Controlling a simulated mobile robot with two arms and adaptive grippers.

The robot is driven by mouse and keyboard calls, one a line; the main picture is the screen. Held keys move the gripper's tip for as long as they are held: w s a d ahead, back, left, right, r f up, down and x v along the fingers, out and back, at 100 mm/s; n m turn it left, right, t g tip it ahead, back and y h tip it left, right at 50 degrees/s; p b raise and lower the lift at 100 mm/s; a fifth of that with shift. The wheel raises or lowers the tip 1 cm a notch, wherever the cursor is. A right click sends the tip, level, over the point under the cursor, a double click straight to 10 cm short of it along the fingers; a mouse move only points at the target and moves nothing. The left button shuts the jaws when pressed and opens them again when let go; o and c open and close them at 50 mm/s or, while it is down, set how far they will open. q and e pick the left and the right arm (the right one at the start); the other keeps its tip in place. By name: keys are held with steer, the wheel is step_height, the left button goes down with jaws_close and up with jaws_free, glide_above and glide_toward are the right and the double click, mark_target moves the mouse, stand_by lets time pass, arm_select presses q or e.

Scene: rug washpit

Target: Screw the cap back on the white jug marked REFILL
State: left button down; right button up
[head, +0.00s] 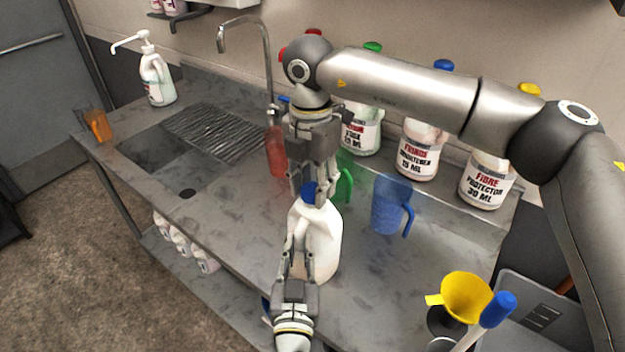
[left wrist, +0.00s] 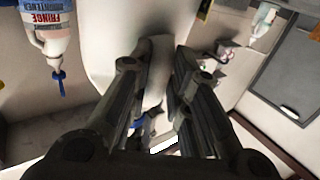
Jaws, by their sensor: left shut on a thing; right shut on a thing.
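The white jug (head: 325,236) stands upright on the grey counter; its marking is not readable from here. My left gripper (head: 299,240) is low in front of it, shut on its handle. In the left wrist view the white handle (left wrist: 156,72) lies between the two fingers. A blue cap (head: 309,188) is at the top of the jug, between the fingers of my right gripper (head: 309,182), which points down from above and is shut on it. The fingers hide the neck, so I cannot tell whether the cap is seated.
Blue (head: 389,204), green (head: 344,184) and red (head: 277,152) measuring jugs stand close behind and beside. Several labelled jugs, including Fibre Protector (head: 487,181), line the wall. A yellow funnel (head: 465,296) is at front right. The sink (head: 160,165) and tap (head: 265,45) are left.

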steer(key=m, duration=0.6)
steer(key=shift+m, duration=0.3)
steer(key=m, duration=0.6)
steer(key=shift+m, duration=0.3)
steer(key=o, duration=0.7)
steer(key=shift+r, duration=0.1)
step_height(320, 180, up, 4)
steer(key=shift+r, duration=0.15)
steer(key=shift+c, duration=0.4)
